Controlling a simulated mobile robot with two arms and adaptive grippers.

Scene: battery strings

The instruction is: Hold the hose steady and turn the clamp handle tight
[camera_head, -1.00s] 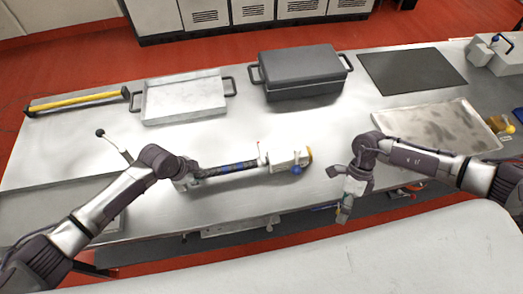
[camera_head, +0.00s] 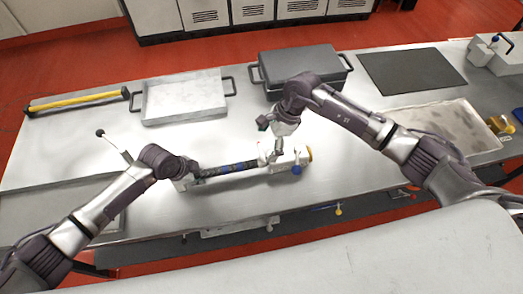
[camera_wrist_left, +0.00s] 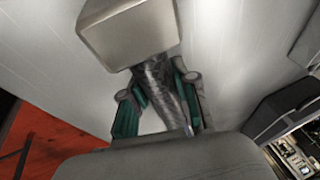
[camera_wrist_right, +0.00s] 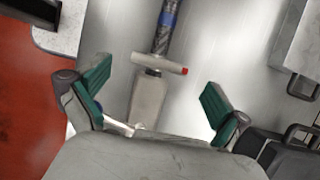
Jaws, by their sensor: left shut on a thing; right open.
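The dark hose (camera_head: 228,169) with blue marks lies across the bench, ending at a pale fitting block (camera_head: 287,160) on its right. My left gripper (camera_head: 188,176) is shut on the hose's left part; in the left wrist view the hose (camera_wrist_left: 160,85) runs between its fingers, beside a pale block (camera_wrist_left: 125,30). The clamp handle looks like a white crossbar with a red tip (camera_wrist_right: 158,63), seen in the right wrist view at the hose's end. My right gripper (camera_wrist_right: 155,110) is open above the fitting, its fingers wide to either side, with no clear contact on the crossbar.
A dark lidded case (camera_head: 320,70) stands behind my right arm. A metal tray (camera_head: 185,101) and a yellow bar (camera_head: 75,102) lie at the back left. A black mat (camera_head: 412,70) and a stained tray (camera_head: 455,118) are at the right. The bench is clear between the hose and the tray.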

